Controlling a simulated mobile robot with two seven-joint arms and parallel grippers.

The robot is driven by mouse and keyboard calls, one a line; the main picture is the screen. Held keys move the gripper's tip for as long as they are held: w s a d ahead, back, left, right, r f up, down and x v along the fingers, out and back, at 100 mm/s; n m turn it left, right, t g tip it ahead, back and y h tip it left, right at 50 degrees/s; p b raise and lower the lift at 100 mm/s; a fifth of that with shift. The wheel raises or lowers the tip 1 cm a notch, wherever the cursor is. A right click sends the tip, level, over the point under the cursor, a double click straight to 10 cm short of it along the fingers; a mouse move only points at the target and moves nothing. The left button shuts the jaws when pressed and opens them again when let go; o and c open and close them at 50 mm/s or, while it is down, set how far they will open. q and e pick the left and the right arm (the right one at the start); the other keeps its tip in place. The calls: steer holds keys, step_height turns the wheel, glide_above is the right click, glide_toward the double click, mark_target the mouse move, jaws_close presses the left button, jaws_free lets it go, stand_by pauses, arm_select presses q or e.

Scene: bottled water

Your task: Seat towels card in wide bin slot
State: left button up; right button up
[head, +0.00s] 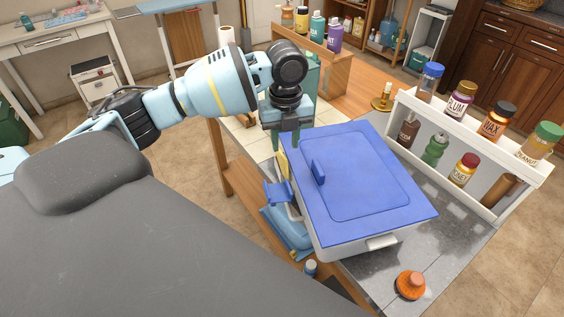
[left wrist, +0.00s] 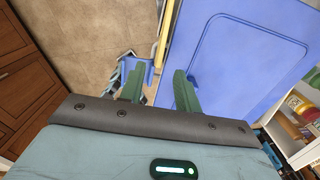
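My left gripper (head: 285,145) points down beside the near left edge of a pale bin (head: 372,246) with a blue lid (head: 385,165). Its two green fingers (left wrist: 159,78) are apart, with nothing visible held between them. A yellow card (head: 283,164) stands by the bin's left side, just below the fingers, and shows as a thin strip in the left wrist view (left wrist: 164,35). A blue holder (head: 277,192) is at that side too, and shows beyond the fingertips (left wrist: 148,72). Any lettering on the card and the slot opening cannot be made out. My right gripper is not in view.
A white shelf (head: 480,127) with several bottles and jars stands to the right. An orange round object (head: 410,285) lies on the grey worktop near its front. A brass candlestick (head: 382,100) is behind the bin. Light blue items sit below the bin's left side.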

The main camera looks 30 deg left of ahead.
mark_target(284, 158)
arm_select(q)
steer(key=shift+w+a+f, duration=0.1)
steer(key=shift+f, duration=1.2)
steer(key=shift+w+a+f, duration=0.1)
steer(key=shift+f, duration=1.15)
jaws_close()
